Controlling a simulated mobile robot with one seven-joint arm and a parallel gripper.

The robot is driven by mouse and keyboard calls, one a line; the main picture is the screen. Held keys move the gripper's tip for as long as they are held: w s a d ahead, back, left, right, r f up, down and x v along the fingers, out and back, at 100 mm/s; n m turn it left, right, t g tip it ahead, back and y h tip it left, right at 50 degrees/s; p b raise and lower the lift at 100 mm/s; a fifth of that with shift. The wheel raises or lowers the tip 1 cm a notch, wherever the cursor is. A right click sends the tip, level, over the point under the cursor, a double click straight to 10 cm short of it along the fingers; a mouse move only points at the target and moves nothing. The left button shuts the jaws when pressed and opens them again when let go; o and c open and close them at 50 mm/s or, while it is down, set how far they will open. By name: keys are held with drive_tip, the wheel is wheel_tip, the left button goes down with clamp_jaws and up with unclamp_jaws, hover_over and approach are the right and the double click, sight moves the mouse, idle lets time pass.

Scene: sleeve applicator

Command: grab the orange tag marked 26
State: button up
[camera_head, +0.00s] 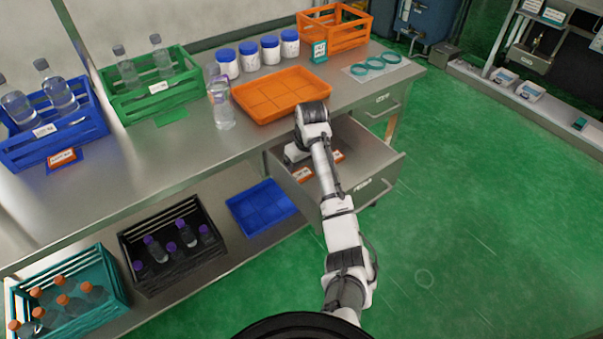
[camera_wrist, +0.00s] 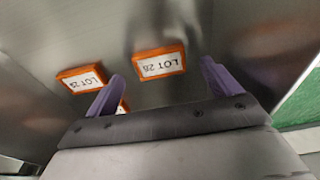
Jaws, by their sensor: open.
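An orange-framed tag with a white label (camera_wrist: 159,65) lies on the drawer's grey metal floor, between and beyond my fingertips in the wrist view. Its label reads LOT and a number that looks like 26, though the last digit is blurred. A second orange tag (camera_wrist: 82,79), its number looking like 25, lies to the left. A third orange tag (camera_wrist: 123,106) is mostly hidden behind my left finger. My gripper (camera_wrist: 162,70) is open, with purple fingers apart and nothing between them. In the head view, orange tags (camera_head: 302,174) show in the drawer beside my arm.
The open drawer (camera_head: 372,183) has metal walls close around my gripper. On the bench above are an orange tray (camera_head: 270,95), a clear bottle (camera_head: 223,112) and blue-lidded jars (camera_head: 249,57). The green floor to the right is clear.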

sight(301, 175)
drive_tip(key=shift+w+a+f, duration=0.1)
drive_tip(key=shift+f, duration=1.1)
drive_tip(key=c, duration=1.1)
drive_tip(key=shift+o, duration=0.2)
drive_tip(key=shift+r, duration=0.15)
